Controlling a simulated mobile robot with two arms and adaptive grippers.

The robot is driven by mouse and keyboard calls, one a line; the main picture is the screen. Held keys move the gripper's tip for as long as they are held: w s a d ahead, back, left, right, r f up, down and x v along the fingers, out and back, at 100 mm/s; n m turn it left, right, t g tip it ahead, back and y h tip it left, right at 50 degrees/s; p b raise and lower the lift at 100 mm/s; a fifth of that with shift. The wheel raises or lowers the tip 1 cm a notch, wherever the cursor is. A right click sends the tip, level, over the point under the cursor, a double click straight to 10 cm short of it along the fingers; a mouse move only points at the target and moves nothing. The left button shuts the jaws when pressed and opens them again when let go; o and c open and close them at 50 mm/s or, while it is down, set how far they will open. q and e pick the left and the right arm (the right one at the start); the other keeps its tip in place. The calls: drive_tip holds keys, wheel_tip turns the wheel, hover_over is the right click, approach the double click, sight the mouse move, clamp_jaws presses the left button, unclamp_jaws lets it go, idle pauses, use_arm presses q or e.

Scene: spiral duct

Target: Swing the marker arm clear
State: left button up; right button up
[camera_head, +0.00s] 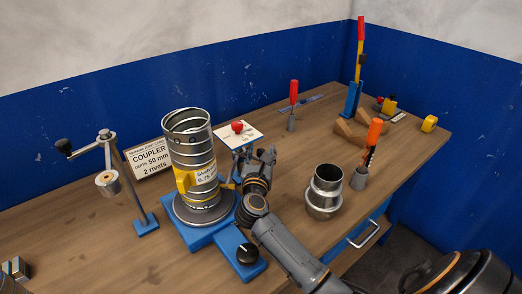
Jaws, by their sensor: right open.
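A ribbed metal spiral duct (190,140) stands upright on a round turntable (205,211) with a blue base (229,238). A yellow piece (183,180) sits against the duct's front, beside a printed label. On the left, a metal post on a blue foot (146,224) carries a crank-like arm (88,147) with a black knob and a hanging roller (107,182). It may be the marker arm; I cannot tell for sure. My right gripper (264,158) is open, right of the duct and apart from the crank-like arm. My left gripper is not in view.
A metal coupler (324,190) stands right of my right arm. A COUPLER sign (149,160) stands behind the duct. The front left tabletop is mostly bare.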

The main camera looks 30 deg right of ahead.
clamp_jaws()
idle(0.4)
drive_tip(key=shift+w+d+n+t+y+p, duration=0.5)
drive_tip(key=shift+n+y+p, duration=0.45)
drive_tip(key=shift+y, duration=0.4)
drive_tip(key=shift+w+d+n+t+y+p, duration=0.45)
drive_tip(key=shift+n+t+y+p, duration=0.35)
drive_tip(key=shift+y, duration=0.5)
drive_tip(key=shift+w+d+n+t+y+p, duration=0.3)
drive_tip(key=shift+d+n+t+y+p, duration=0.25)
drive_tip(key=shift+n+y+p, duration=0.65)
drive_tip(key=shift+y, duration=0.25)
